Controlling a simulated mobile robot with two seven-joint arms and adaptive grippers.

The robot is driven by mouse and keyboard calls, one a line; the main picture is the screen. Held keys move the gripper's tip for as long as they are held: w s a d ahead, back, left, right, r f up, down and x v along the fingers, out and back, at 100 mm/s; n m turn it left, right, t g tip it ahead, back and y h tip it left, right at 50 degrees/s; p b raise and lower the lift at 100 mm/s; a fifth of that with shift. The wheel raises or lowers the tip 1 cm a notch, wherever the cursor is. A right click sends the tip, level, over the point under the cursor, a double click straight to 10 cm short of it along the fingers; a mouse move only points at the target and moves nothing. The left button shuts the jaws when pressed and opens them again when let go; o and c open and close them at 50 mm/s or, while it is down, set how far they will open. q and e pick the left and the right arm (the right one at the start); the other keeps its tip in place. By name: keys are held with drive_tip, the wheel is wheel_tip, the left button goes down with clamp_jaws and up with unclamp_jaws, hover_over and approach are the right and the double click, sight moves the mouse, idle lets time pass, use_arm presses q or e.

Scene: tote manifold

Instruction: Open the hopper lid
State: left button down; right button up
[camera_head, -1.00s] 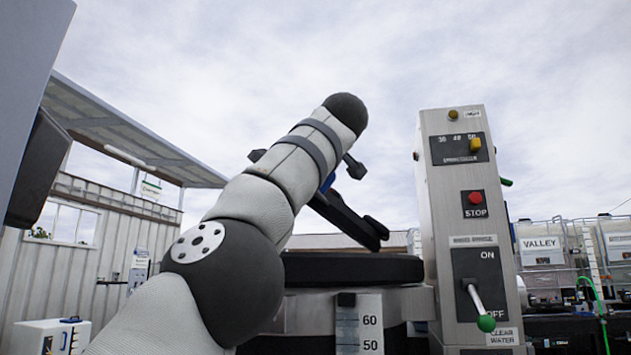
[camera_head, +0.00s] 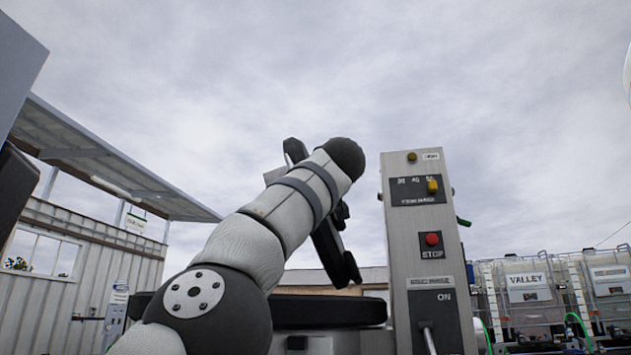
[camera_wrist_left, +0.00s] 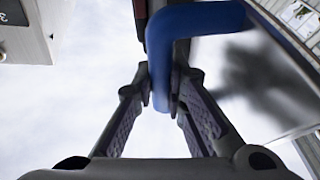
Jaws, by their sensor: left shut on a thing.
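In the left wrist view, a thick blue bent handle (camera_wrist_left: 195,20) runs down between the two fingers of my left gripper (camera_wrist_left: 162,85). The gripper is shut on it. A shiny grey panel with a blue edge (camera_wrist_left: 255,75) lies right of the handle; it may be the hopper lid, but I cannot tell its tilt for sure. In the head view my left arm rises from the lower left, and its wrist hides the handle and most of the gripper. A flat black slab (camera_head: 330,310) lies level behind the arm on the grey machine. My right gripper is out of view.
A white shed (camera_head: 75,270) is at left. Clear tanks (camera_head: 527,290) stand at right. Open sky is above the arm.

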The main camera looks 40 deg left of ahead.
use_arm(q)
drive_tip(key=shift+w+f, duration=0.15)
drive_tip(key=shift+w, duration=0.05)
drive_tip(key=c, duration=1.6)
unclamp_jaws()
drive_tip(key=shift+s, duration=0.1)
drive_tip(key=shift+s+d, duration=0.1)
drive_tip(key=shift+d, duration=0.05)
drive_tip(key=shift+s+d+r, duration=0.15)
drive_tip(key=shift+d+r, duration=0.05)
drive_tip(key=shift+d, duration=0.05)
drive_tip(key=v, duration=0.6)
drive_tip(key=shift+s+d+f, duration=0.2)
drive_tip(key=shift+f, duration=0.2)
